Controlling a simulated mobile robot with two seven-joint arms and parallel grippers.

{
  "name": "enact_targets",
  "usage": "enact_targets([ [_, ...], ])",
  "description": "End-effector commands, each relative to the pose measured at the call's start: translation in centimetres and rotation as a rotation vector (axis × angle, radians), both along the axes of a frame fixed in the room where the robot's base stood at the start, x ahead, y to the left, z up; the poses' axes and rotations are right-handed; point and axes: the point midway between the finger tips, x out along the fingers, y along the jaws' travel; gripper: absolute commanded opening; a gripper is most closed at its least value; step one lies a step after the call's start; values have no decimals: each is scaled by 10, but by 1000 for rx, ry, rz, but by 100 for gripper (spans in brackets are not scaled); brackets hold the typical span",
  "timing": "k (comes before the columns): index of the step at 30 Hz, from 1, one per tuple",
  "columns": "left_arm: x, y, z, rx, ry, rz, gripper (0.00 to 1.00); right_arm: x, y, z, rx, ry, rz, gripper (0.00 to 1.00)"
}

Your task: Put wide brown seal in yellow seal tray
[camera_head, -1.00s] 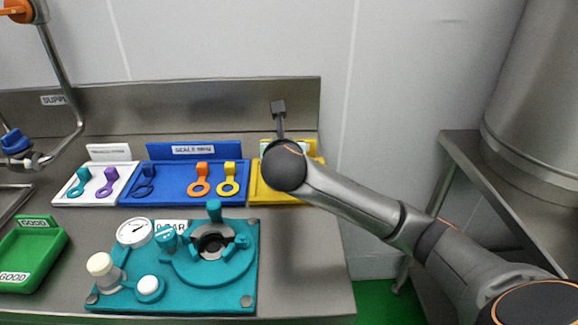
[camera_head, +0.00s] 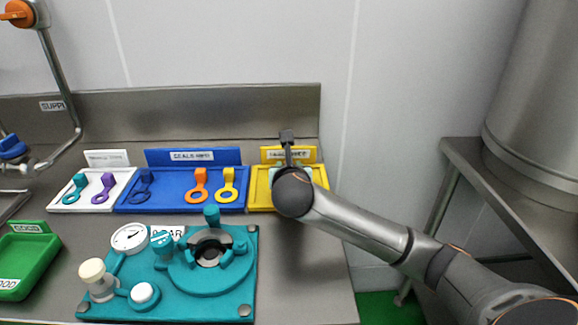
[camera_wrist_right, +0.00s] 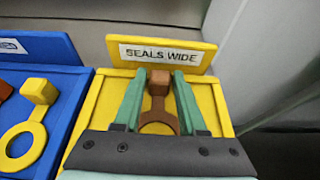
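The wide brown seal (camera_wrist_right: 157,116), a ring with a block handle, is at the yellow seal tray (camera_wrist_right: 218,108) labelled "SEALS WIDE" in the right wrist view. The tray also shows in the head view (camera_head: 262,189), partly covered by my right arm. My right gripper (camera_wrist_right: 159,78) has its two green fingers apart, one on each side of the brown handle. Narrow gaps seem to show between handle and fingers. Whether the ring rests flat on the tray floor is hard to tell. The seal is hidden in the head view. My left gripper is not in view.
Left of the yellow tray stand a blue tray (camera_head: 172,203) with several seals and a white tray (camera_head: 69,206) with teal and purple seals. A teal fixture (camera_head: 200,305) lies in front, and a green tray (camera_head: 30,262) at far left. Bare worktop lies right of the fixture.

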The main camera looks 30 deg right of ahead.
Motion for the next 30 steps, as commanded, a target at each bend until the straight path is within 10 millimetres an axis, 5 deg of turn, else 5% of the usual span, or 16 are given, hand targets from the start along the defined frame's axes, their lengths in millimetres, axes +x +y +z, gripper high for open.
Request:
enact_targets([
  [4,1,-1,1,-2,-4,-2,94,0,0,0,0,0,0,59],
  [14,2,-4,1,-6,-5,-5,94,-1,1,4,-1,-1,0,59],
  [30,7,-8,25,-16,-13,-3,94,-79,50,43,2,-1,2,59],
])
